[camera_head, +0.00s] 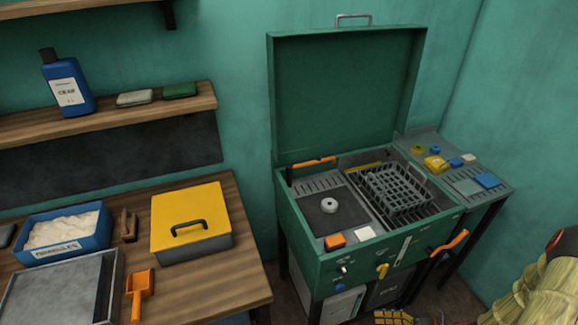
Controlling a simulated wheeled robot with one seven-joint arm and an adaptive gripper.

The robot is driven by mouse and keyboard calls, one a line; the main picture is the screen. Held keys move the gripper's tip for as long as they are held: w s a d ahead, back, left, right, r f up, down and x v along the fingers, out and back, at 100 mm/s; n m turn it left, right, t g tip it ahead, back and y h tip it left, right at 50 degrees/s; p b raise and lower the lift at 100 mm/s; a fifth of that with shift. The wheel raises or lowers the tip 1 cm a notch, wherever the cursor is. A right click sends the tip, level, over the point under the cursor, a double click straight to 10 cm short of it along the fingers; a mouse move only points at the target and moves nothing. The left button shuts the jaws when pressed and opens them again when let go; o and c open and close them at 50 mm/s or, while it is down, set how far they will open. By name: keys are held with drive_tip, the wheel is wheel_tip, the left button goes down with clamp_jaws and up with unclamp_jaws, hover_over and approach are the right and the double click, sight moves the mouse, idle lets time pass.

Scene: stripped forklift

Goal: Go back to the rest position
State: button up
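A pale yellow, ribbed arm-like shape (540,292) with a dark and red round part enters at the lower right; it looks like my own arm. At the bottom edge, a yellow ridged piece (393,317) and small red and dark parts beside it show, cut off by the frame. They may belong to my gripper, but its fingers cannot be made out. I see nothing clearly held. The green washing cabinet (300,218) stands behind and above these parts, with its lid (345,95) raised.
The cabinet holds a wire basket (395,187) and a grey ring (329,205). A side table (465,195) with small parts stands to its right. At left, a wooden bench (215,285) carries a yellow-lidded box (190,215), a blue bin (100,238) and an orange scoop (138,290).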

drive_tip(key=s+d+r+n+g+h, duration=0.1)
drive_tip(key=s+r+n+g+h, duration=0.15)
drive_tip(key=r+n+h, duration=0.5)
drive_tip(key=s+d+r+n+g+h, duration=0.1)
drive_tip(key=s+r+n+g+h, duration=0.15)
drive_tip(key=r+n, duration=0.9)
drive_tip(key=a+r+n+t+h, duration=0.1)
drive_tip(key=a+r+n+t, duration=0.2)
drive_tip(key=r, duration=0.5)
drive_tip(key=a+r+n+t+h, duration=0.2)
drive_tip(key=a+r, duration=0.4)
drive_tip(key=r, duration=0.3)
drive_tip(key=shift+s+r+n+t, duration=0.2)
drive_tip(key=shift+n+t, duration=0.7)
drive_tip(key=shift+n, duration=0.3)
drive_tip(key=shift+d, duration=0.1)
